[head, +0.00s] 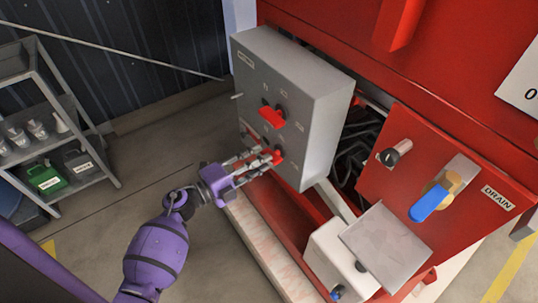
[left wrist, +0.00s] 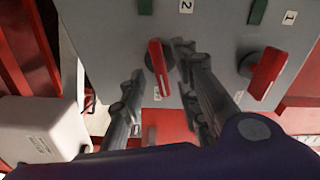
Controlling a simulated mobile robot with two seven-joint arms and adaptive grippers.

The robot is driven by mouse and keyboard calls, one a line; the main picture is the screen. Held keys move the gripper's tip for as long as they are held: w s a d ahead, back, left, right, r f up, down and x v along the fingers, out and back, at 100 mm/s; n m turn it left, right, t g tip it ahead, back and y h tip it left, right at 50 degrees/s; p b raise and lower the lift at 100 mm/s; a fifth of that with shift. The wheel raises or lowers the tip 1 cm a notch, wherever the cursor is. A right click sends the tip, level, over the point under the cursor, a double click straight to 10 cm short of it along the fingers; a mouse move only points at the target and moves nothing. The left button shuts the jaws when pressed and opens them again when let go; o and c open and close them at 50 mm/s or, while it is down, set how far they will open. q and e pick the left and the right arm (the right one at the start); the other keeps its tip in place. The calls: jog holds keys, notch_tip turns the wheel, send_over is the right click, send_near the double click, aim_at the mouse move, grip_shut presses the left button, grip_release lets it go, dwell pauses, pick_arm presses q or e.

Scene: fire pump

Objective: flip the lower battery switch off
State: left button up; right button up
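A grey battery box (head: 290,85) on the red pump unit carries two red switches. The upper switch (head: 272,116) is clear of my gripper; it also shows at the right in the left wrist view (left wrist: 265,72). The lower switch (head: 277,156) sits at my left gripper (head: 262,160). In the left wrist view the lower switch (left wrist: 158,65) lies between the two fingers of my left gripper (left wrist: 160,65). The fingers are apart, with the right one very close to the handle; I cannot tell if it touches. My right gripper is not in view.
A red panel (head: 405,150) with a dark knob and a blue-handled drain valve (head: 432,200) stands to the right. A white box (head: 335,255) sits low, also at left in the wrist view (left wrist: 40,130). A shelf (head: 60,115) stands far left; floor between is clear.

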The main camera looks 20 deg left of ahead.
pick_arm(q)
jog(key=shift+x, duration=1.95)
grip_shut()
